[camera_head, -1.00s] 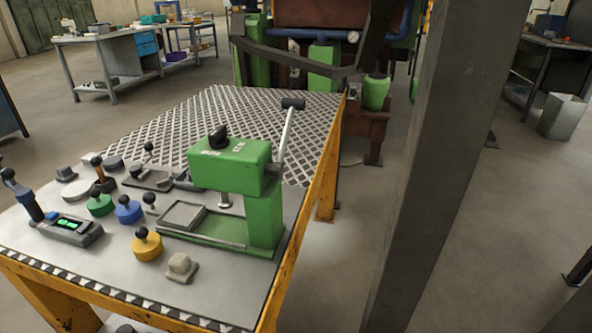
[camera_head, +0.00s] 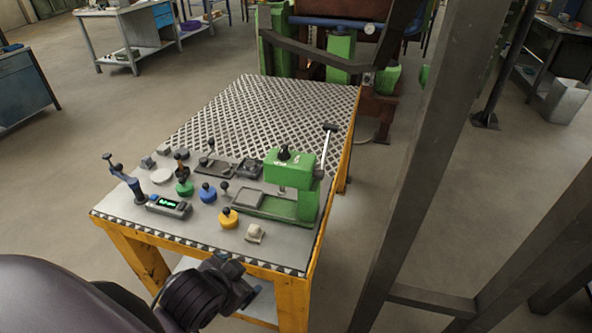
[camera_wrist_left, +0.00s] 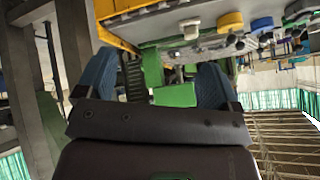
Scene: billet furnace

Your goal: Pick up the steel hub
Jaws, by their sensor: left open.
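A small pale-grey metal piece with a raised block-like top (camera_head: 256,233) sits near the table's front edge, right of the yellow knobbed disc (camera_head: 228,219). It looks most like the steel hub, but I cannot be sure. It also seems to show in the wrist view (camera_wrist_left: 190,28), near the top. My left gripper (camera_head: 238,278) is low in front of the table's front edge, apart from the piece. In the wrist view its two blue fingers (camera_wrist_left: 157,70) are spread, with nothing visibly held. My right gripper is not in view.
Blue (camera_head: 208,193) and green (camera_head: 184,188) knobbed discs and a device with a green display (camera_head: 168,206) lie to the left. The patterned far tabletop (camera_head: 265,112) is clear. A grey post (camera_head: 425,180) rises at right.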

